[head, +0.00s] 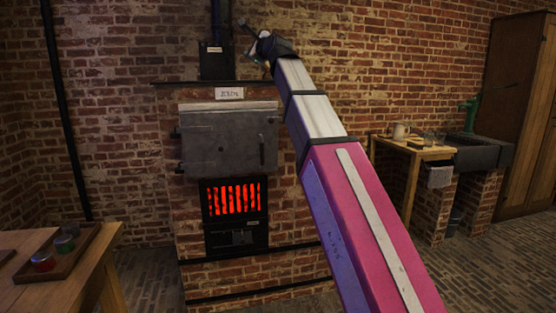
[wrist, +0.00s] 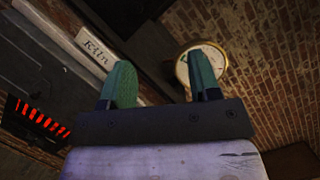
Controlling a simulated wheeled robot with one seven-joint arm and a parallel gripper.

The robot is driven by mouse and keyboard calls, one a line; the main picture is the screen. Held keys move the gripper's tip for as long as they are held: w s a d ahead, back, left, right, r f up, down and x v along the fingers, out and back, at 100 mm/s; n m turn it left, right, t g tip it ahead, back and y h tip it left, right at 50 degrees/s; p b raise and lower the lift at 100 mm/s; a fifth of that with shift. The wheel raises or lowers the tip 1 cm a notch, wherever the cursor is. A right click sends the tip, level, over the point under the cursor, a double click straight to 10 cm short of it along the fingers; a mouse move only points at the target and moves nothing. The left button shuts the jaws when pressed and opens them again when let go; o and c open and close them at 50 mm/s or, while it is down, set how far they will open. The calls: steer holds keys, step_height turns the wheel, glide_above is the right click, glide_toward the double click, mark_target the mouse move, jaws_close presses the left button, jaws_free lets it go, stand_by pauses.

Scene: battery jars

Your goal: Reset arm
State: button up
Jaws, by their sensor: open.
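My arm reaches up and away across the middle of the head view. My gripper (head: 257,45) is at its far end, raised in front of the brick wall near the top of the kiln. In the wrist view my gripper (wrist: 162,88) shows two green fingers standing well apart with nothing held between them. A round pale disc with a gold rim (wrist: 213,55) shows partly behind the right finger. I cannot tell what it is or how far behind it lies.
The kiln has a closed grey door (head: 225,142), a sign (head: 229,93) and a glowing grate (head: 234,198). A table with a tray (head: 88,238) of jars stands at left. A wooden side table (head: 412,146) and sink (head: 480,152) stand at right. Floor is open between.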

steer(key=w+d+f+n+g+h, duration=0.1)
steer(key=d+f+n+g+h, duration=0.2)
steer(key=f, duration=1.3)
steer(key=w+d+f+n+g+h, duration=0.1)
steer(key=d+f+n+g, duration=0.3)
steer(key=f, duration=1.2)
steer(key=d+f+n+h, duration=0.2)
steer(key=d+f, duration=0.3)
steer(key=f, duration=1.1)
steer(key=s+d+f+n+g+h, duration=0.1)
steer(key=s+d+f+n+g, duration=0.2)
steer(key=s+d+f, duration=0.2)
steer(key=s+d+f+n+g+h, duration=0.1)
steer(key=s+d+f+n+g, duration=0.2)
steer(key=s+f, duration=0.8)
steer(key=s+d+f+n+g+h, duration=0.1)
steer(key=s+d+f+n+g, duration=0.2)
steer(key=f, duration=1.6)
steer(key=s+d, duration=0.4)
steer(key=s, duration=0.1)
steer(key=shift+s+d+g+h, duration=0.3)
steer(key=shift+g, duration=0.1)
